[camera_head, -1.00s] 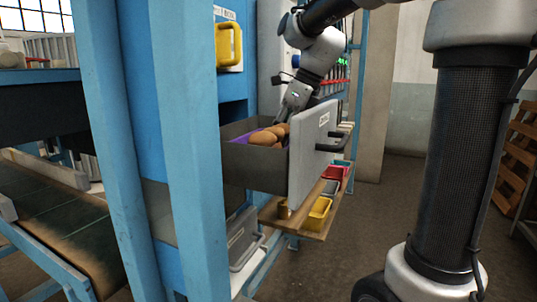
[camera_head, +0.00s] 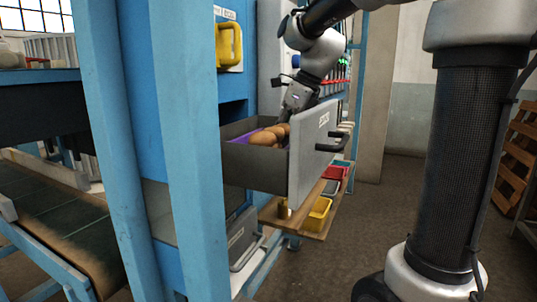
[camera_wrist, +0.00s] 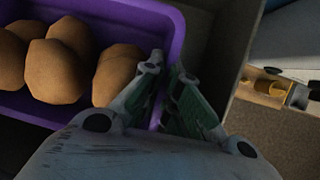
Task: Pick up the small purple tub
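The small purple tub (camera_wrist: 45,107) holds several rounded brown lumps (camera_wrist: 58,71). It sits inside an open grey drawer; in the head view only a strip of the tub (camera_head: 237,141) shows beside the lumps. My gripper (camera_wrist: 166,72) points down at the tub's right wall in the wrist view. One finger is on the inner side near a lump, the other on the outer side. The fingertips are close together with the purple wall between them. I cannot tell whether the pads press on the wall. In the head view my gripper (camera_head: 289,112) reaches in behind the drawer front.
The drawer front (camera_head: 309,150) with its dark handle stands pulled out from a blue cabinet. The drawer's wall (camera_wrist: 229,60) runs close to the outer finger. A low wooden shelf (camera_head: 311,228) below bears a yellow bin (camera_head: 318,213). A conveyor (camera_head: 55,215) lies left; open floor is right.

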